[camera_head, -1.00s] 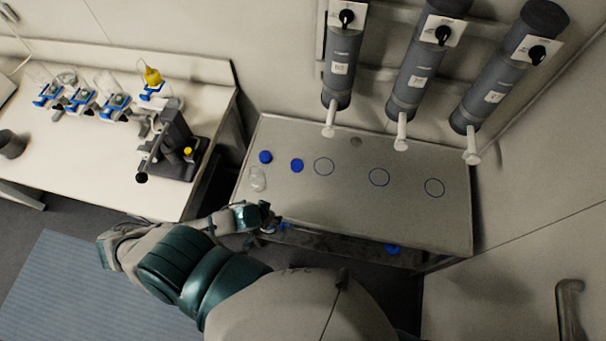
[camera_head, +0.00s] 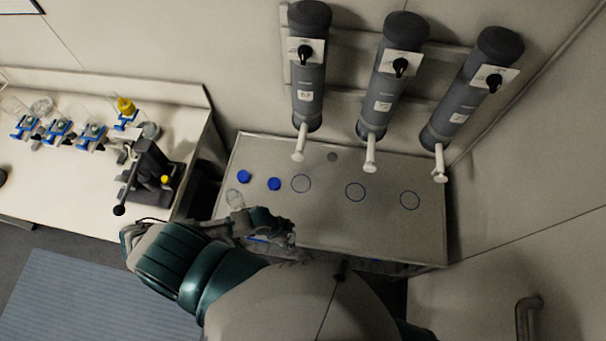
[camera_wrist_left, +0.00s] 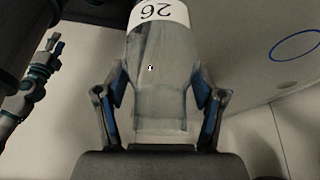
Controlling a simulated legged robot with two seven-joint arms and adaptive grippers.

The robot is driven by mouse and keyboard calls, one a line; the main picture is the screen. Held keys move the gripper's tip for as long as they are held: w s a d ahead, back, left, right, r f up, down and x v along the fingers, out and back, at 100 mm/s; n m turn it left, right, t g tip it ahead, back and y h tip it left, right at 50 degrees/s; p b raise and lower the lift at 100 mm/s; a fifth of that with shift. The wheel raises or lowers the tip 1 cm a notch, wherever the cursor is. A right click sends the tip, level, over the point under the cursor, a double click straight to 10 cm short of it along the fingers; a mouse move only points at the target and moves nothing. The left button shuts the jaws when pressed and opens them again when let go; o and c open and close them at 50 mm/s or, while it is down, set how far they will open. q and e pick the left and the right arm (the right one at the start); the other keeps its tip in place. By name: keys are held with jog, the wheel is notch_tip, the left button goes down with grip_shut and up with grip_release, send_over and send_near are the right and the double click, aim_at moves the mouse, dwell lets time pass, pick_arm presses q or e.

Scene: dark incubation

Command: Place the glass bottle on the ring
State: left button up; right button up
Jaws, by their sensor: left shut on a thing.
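My left gripper (camera_head: 284,238) is over the front left part of the grey table in the head view. In the left wrist view its two fingers, with blue pads, are shut on the sides of a clear glass bottle (camera_wrist_left: 160,95). The bottle has a white label reading 26, upside down in the picture. I cannot make out the held bottle in the head view. Three blue rings, left (camera_head: 301,183), middle (camera_head: 355,192) and right (camera_head: 410,200), mark the table, all empty. One ring (camera_wrist_left: 297,46) shows right of the bottle in the wrist view. My right gripper (camera_wrist_left: 42,72) appears at the left there, its opening unclear.
Two blue caps (camera_head: 259,180) and a clear glass vessel (camera_head: 235,199) sit at the table's left. Three grey cylinders with white spouts (camera_head: 369,155) hang behind the rings. A side bench (camera_head: 70,215) holds blue clamps and a dark stand (camera_head: 150,178).

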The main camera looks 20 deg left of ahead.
pick_arm(q)
jog(key=w+a+b, duration=0.2)
jog(key=w+b, duration=0.2)
jog(key=w, duration=0.4)
jog(key=w+a+f+b, duration=0.1)
jog(key=w+b, duration=0.3)
jog(key=w, duration=0.4)
jog(key=w+a+b, duration=0.3)
jog(key=w, duration=0.5)
jog(key=shift+w+f+b, duration=0.4)
jog(key=shift+d, duration=0.15)
jog(key=shift+d+r, duration=0.2)
jog(key=shift+f, duration=0.1)
jog(key=o, duration=1.3)
jog(key=shift+a+f, duration=0.1)
jog(key=shift+a, duration=0.25)
pick_arm(e)
notch_tip(320, 180, down, 12)
jog(key=w, duration=0.1)
jog(key=shift+a+r, duration=0.15)
jog(key=shift+a, duration=0.1)
